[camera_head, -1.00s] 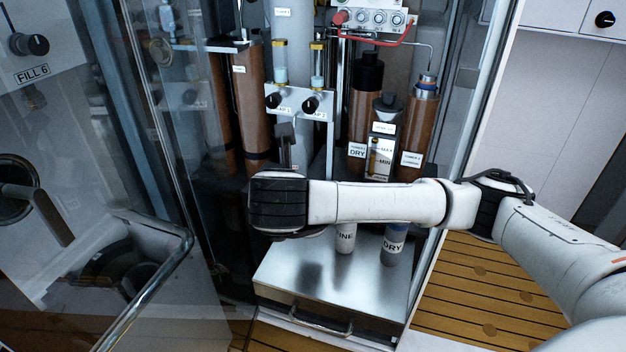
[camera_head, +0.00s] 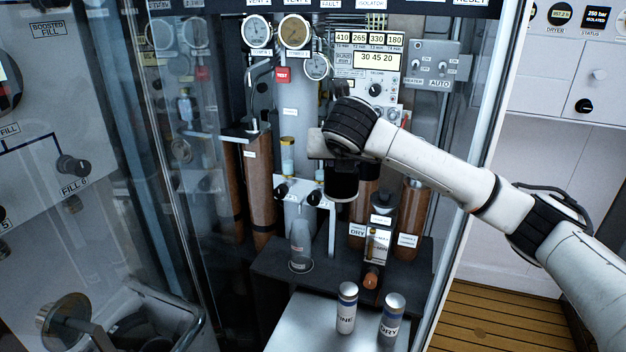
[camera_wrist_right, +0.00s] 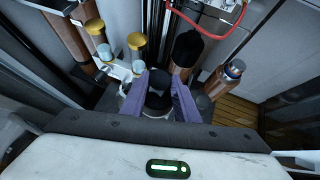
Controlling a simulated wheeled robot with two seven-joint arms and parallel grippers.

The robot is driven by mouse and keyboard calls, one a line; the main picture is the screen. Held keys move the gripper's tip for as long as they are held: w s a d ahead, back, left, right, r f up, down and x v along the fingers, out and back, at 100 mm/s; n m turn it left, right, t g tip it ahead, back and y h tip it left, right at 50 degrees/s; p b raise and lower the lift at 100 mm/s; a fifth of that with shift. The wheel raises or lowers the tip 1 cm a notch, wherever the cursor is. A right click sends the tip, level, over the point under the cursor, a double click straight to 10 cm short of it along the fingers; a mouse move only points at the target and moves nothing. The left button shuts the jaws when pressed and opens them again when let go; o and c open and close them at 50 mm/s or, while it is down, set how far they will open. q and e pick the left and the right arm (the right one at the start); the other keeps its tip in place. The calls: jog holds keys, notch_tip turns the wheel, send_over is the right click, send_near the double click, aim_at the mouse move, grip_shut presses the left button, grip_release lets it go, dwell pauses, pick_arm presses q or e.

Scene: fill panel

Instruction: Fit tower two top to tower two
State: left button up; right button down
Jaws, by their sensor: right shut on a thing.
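My right gripper (camera_wrist_right: 158,92) is shut on a black cylindrical cap, the tower top (camera_wrist_right: 157,101). In the head view this black top (camera_head: 342,184) hangs below my right wrist, in front of the brown towers. The left brown tower (camera_head: 362,200) bears a black cap (camera_wrist_right: 187,47) in the wrist view. My left gripper is not in view.
Two bottles, FINE (camera_head: 346,310) and DRY (camera_head: 391,316), stand on the silver surface (camera_head: 298,325). A valve block (camera_head: 298,192) stands left of the held top. A gauge and switch panel (camera_head: 370,65) is behind. A glass door (camera_head: 180,170) is at left.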

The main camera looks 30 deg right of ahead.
pick_arm(q)
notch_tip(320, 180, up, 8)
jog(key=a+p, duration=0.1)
jog(key=p, duration=1)
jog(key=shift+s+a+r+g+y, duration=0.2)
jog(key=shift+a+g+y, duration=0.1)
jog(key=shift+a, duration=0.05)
pick_arm(e)
jog(key=d+r+m+g+h, duration=0.2)
jog(key=d+r+m, duration=0.1)
jog(key=d, duration=0.9)
jog(key=d+r+m+g+h, duration=0.1)
jog(key=d+r, duration=0.4)
jog(key=d, duration=0.7)
jog(key=m+g, duration=0.1)
jog(key=m, duration=0.1)
jog(key=shift+s+r+m+g+h, duration=0.3)
jog(key=shift+s+r+m+h, duration=0.05)
jog(key=shift+s+m+h, duration=0.05)
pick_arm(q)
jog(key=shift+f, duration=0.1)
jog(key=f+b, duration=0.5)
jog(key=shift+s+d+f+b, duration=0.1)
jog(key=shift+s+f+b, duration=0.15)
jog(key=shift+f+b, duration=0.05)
pick_arm(e)
notch_tip(320, 180, down, 6)
jog(key=shift+r, duration=0.1)
